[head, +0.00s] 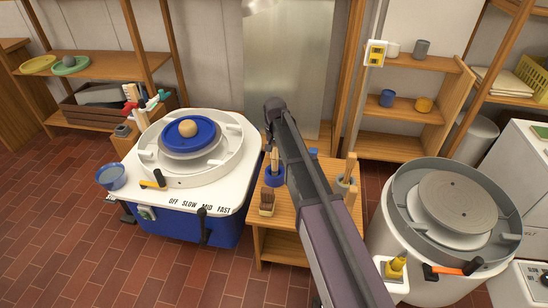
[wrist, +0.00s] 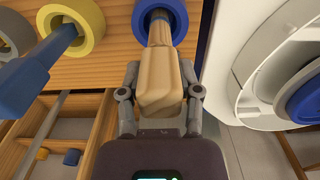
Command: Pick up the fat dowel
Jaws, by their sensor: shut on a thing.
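The fat dowel (wrist: 160,88) is a pale wooden piece with a thick, blunt near end, seen in the wrist view. My gripper (wrist: 162,76) is shut on it, one finger on each side of the thick part. Its narrower far end reaches into or over a blue ring-shaped holder (wrist: 178,10) on the wooden stand; I cannot tell how deep. In the head view a blue holder (head: 275,179) with a wooden piece in it stands left of my arm. My arm covers much of the stand there.
A yellow holder (wrist: 86,22) with a blue-handled piece (wrist: 28,75) stands close on the left in the wrist view. A wheel with a white pan (wrist: 243,75) is close on the right. A grey holder (head: 343,188) with wooden pieces and a brown brush (head: 267,203) share the stand (head: 283,242).

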